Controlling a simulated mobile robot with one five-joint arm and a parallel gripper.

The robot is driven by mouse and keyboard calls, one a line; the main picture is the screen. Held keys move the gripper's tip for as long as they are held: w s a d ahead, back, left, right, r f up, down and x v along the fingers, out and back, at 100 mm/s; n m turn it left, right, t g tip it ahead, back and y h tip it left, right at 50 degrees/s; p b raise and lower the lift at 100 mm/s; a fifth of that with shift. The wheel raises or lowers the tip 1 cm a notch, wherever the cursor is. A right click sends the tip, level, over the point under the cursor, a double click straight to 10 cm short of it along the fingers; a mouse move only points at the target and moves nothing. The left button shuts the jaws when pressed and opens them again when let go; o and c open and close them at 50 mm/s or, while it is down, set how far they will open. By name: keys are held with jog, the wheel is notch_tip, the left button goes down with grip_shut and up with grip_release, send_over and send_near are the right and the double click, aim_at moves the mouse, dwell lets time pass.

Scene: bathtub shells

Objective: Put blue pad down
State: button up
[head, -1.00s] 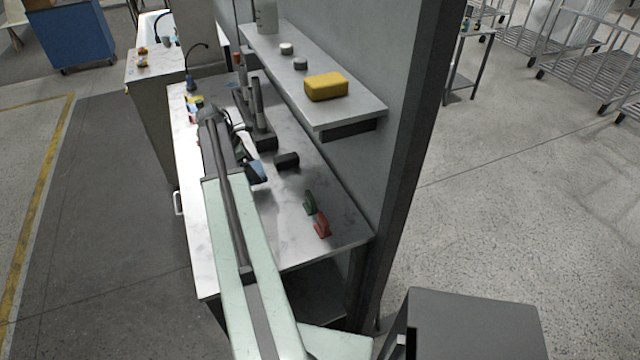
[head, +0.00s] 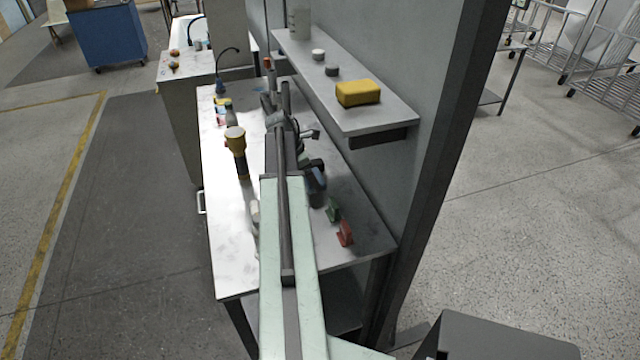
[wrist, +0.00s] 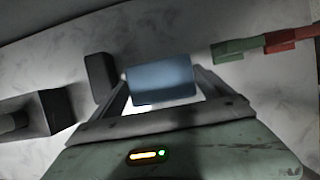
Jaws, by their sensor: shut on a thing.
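The blue pad (wrist: 160,80) is held between the two fingers of my gripper (wrist: 162,92) in the wrist view. My gripper is shut on it. In the head view the blue pad (head: 317,190) shows dark and small, just right of my arm. My gripper (head: 314,178) is there over the white worktop (head: 225,265), left of a green clamp-like thing (head: 333,210). I cannot tell how high the pad is above the worktop, and the arm hides part of the area.
A red piece (head: 345,234) stands beside the green one near the worktop's front right. A black block (wrist: 100,77) is left of the pad. A shelf (head: 375,122) with a yellow sponge (head: 358,93) overhangs the right side.

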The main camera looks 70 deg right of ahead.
jog(key=shift+s+d+f, duration=0.1)
jog(key=shift+s+d, duration=0.1)
jog(key=shift+s, duration=0.35)
jog(key=shift+s+d, duration=0.2)
jog(key=shift+s, duration=0.35)
jog(key=b+x, duration=0.3)
jog(key=shift+w+a+f, duration=0.15)
jog(key=shift+a+f, duration=0.1)
jog(key=shift+f, duration=0.05)
jog(key=shift+w+f+b, duration=0.1)
jog(key=shift+f+b, duration=0.25)
jog(key=shift+b, duration=0.2)
jog(key=shift+r, duration=0.3)
jog(key=shift+f, duration=0.2)
jog(key=o, duration=1.3)
jog(key=shift+c, duration=0.2)
